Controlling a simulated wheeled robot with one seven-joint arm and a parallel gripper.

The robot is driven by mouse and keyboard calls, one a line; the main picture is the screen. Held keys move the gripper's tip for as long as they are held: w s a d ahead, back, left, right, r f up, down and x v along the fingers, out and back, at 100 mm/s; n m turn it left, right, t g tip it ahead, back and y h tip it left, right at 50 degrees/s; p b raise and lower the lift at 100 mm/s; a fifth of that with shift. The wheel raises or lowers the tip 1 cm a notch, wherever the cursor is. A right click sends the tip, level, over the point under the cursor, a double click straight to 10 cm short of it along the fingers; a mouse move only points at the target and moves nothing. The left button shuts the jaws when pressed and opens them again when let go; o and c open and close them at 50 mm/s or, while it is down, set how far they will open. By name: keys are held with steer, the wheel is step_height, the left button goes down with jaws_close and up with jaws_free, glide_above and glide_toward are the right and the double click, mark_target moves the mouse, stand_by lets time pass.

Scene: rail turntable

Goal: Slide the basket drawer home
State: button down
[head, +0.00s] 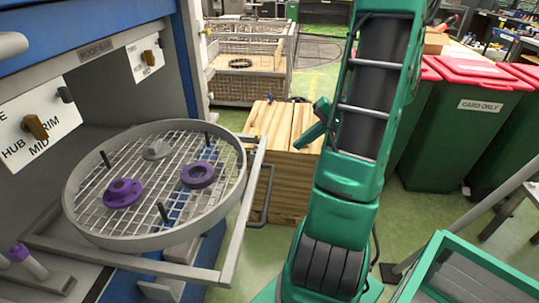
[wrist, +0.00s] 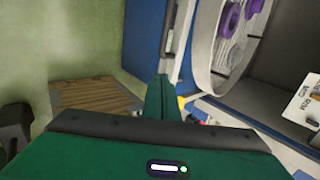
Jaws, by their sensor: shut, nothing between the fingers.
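The basket drawer is a round grey mesh basket (head: 75,200) on a grey frame (head: 235,225), standing out from the blue cabinet. It holds purple flanged parts (head: 122,192) and a grey part (head: 156,150). A dark bar handle (head: 265,200) is on the frame's outer side. The basket rim also shows in the wrist view (wrist: 203,50). My gripper (head: 302,142) is shut and empty, to the right of the drawer front and apart from the handle in the head view. In the wrist view its green fingers (wrist: 162,82) are together, close to the frame in the picture; contact cannot be told.
A wooden crate (head: 270,125) stands behind the drawer front, with a wire cage (head: 250,85) beyond. Green bins with red lids (head: 450,130) stand at right, and a green-framed case (head: 450,265) at front right. Green floor (head: 250,275) is open before the drawer.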

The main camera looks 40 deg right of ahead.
steer(key=w+a+f+t, duration=0.1)
steer(key=w+a+f, duration=0.3)
steer(key=w+f, duration=0.3)
steer(key=shift+w+a, duration=0.4)
steer(key=shift+w, duration=0.35)
